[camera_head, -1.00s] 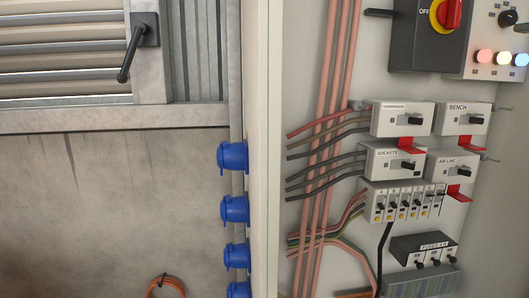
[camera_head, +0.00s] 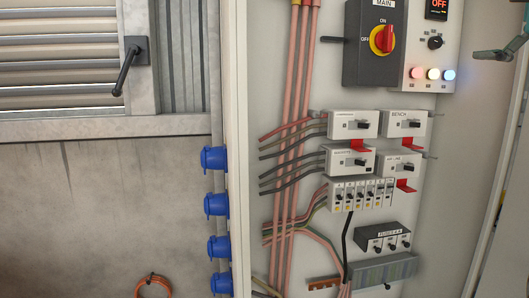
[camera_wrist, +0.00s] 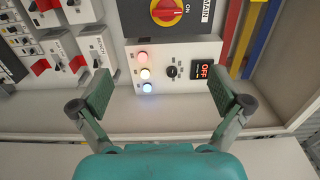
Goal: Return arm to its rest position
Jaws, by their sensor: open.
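My gripper (camera_wrist: 160,100) is open and empty in the wrist view, its two green-padded fingers wide apart. Between and beyond them is the control panel (camera_wrist: 184,62) with red, yellow and blue-white lamps, a black knob and a display reading OFF. The gripper seems to stand clear of the panel. In the head view only a small part of my gripper (camera_head: 503,54) shows at the right edge, near the upper right of the cabinet.
The main switch (camera_head: 370,42) has a red handle on yellow. Below are several labelled breakers (camera_head: 352,124) with red tabs, cables and a fuse block (camera_head: 383,240). Blue sockets (camera_head: 216,204) line the cabinet's left edge. A louvred shutter (camera_head: 60,60) is at left.

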